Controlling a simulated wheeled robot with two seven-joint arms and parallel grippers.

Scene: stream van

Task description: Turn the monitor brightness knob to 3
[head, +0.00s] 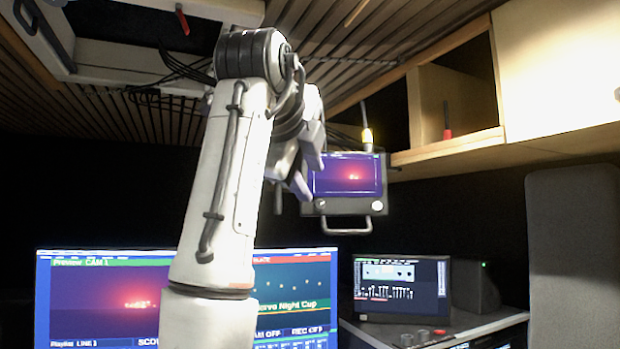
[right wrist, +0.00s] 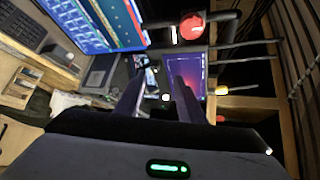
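The small monitor (head: 345,176) hangs under the ceiling and shows a purple-red picture. It has a dark frame and a handle below. A pale round knob (head: 378,206) sits at its lower right corner; its scale and pointer are too small to read. My right gripper (head: 308,162) is in front of the monitor's left side in the head view, its fingers spread. In the right wrist view the fingers (right wrist: 159,82) stand apart with nothing clearly between them. The monitor (right wrist: 187,73) appears turned sideways there, partly hidden behind a finger. My left gripper is not in view.
A large screen (head: 100,300) stands below, partly behind my right arm. A smaller screen (head: 402,287) and a dark speaker (head: 474,285) stand on the desk. A wooden shelf (head: 450,146) is right of the monitor. A red lamp (right wrist: 192,25) shows in the wrist view.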

